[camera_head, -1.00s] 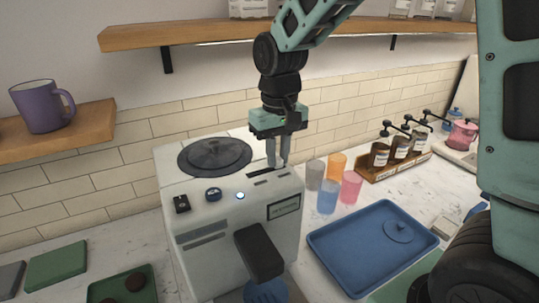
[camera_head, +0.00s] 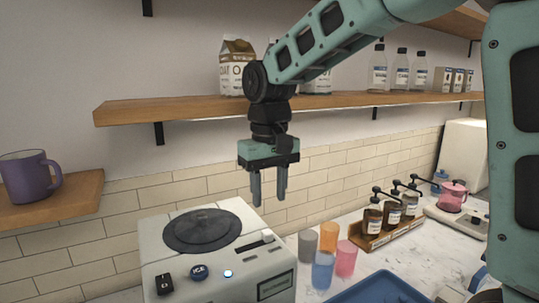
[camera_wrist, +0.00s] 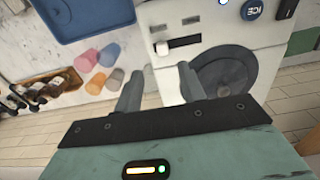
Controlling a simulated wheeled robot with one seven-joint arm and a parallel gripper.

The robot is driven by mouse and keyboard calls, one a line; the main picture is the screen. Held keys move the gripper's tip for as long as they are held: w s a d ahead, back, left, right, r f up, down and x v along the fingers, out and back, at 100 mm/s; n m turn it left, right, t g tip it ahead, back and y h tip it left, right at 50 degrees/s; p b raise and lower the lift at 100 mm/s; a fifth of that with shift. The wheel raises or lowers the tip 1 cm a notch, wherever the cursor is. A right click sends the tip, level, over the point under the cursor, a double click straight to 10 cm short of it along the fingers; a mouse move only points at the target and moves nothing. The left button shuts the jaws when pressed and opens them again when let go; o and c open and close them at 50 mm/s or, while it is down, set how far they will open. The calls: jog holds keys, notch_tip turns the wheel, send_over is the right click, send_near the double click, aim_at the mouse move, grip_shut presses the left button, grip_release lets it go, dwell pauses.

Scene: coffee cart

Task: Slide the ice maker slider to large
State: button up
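The white ice maker (camera_head: 215,262) stands on the counter with a round dark lid on top. Its slider knob (camera_head: 268,236) is a small white block at the right end of a dark slot, and no size marking is legible. The wrist view also shows the knob (camera_wrist: 162,48), at the left end of the slot there. My gripper (camera_head: 269,203) hangs above the ice maker's top, clear of the knob. Its two grey fingers point down, apart, with nothing between them. They also show spread in the wrist view (camera_wrist: 158,85).
A wooden shelf (camera_head: 200,112) with cartons and bottles runs behind my arm. Coloured cups (camera_head: 323,270), a blue tray (camera_head: 385,290) and a rack of pump bottles (camera_head: 375,240) are to the right. A purple mug (camera_head: 28,178) sits on a left shelf.

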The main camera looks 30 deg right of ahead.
notch_tip(320, 180, up, 9)
jog(key=shift+r+b, duration=0.15)
jog(key=shift+b, duration=0.3)
dwell(0.4)
